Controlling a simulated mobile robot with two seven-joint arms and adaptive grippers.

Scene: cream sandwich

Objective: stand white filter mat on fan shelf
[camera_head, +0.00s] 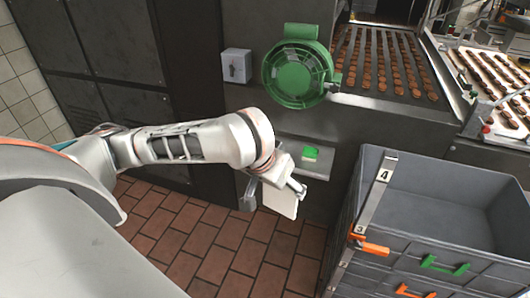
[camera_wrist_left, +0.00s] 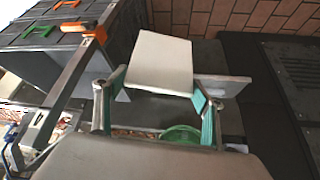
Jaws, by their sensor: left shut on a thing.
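The white filter mat (camera_head: 281,201) is a flat, pale rectangular slab. My left gripper (camera_head: 286,183) is shut on it, and the mat hangs tilted below the fingers, above the floor. In the left wrist view the mat (camera_wrist_left: 160,62) sits between the two teal-padded fingers (camera_wrist_left: 155,101). The fan shelf (camera_head: 318,166) is a grey ledge below the green fan (camera_head: 298,74), with a bright green patch on it, just behind and right of my gripper. My arm and the mat partly hide the ledge's left side. My right gripper is out of view.
Stacked grey crates (camera_head: 440,205) with orange and green handles stand close at the right. A conveyor (camera_head: 385,60) with brown biscuits runs behind. A grey switch box (camera_head: 236,66) is left of the fan. Tiled floor (camera_head: 215,250) is open below the arm.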

